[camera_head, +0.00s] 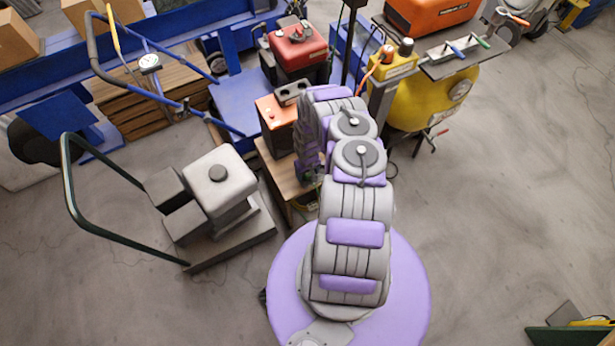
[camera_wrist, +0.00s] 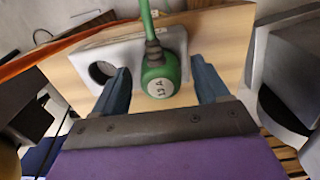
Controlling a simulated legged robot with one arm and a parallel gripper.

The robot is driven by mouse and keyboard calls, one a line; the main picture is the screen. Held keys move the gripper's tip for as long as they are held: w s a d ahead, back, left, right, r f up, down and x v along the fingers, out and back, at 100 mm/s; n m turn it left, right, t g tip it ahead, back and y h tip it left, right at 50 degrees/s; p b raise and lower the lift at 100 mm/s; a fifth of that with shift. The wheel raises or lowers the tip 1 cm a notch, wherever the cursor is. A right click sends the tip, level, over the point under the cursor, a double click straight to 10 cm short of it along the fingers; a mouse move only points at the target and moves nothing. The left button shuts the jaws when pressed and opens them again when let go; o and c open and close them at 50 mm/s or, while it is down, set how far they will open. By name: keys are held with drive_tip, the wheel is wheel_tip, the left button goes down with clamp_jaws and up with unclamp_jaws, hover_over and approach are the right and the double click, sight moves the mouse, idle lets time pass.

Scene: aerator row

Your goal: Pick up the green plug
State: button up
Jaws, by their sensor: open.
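The green plug (camera_wrist: 160,76) shows in the wrist view, with a round pale label reading "13 A". A green cable (camera_wrist: 148,22) runs up from it. It lies against a white block (camera_wrist: 127,50) with a round hole, on a light wooden board (camera_wrist: 220,38). My gripper (camera_wrist: 160,66) is open, with one blue-grey finger on each side of the plug. I cannot tell whether either finger touches it. In the head view I cannot make out the plug; my arm covers much of the wooden stand (camera_head: 283,178).
In the head view an orange box (camera_head: 275,125) stands close to my arm's end. A trolley with a grey canister (camera_head: 220,185) is at left, a yellow tank (camera_head: 430,98) at upper right. A blue platform (camera_head: 235,105) lies behind. The floor at right is mostly clear.

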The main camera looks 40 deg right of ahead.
drive_tip(key=shift+f, duration=0.1)
drive_tip(key=c, duration=1.2)
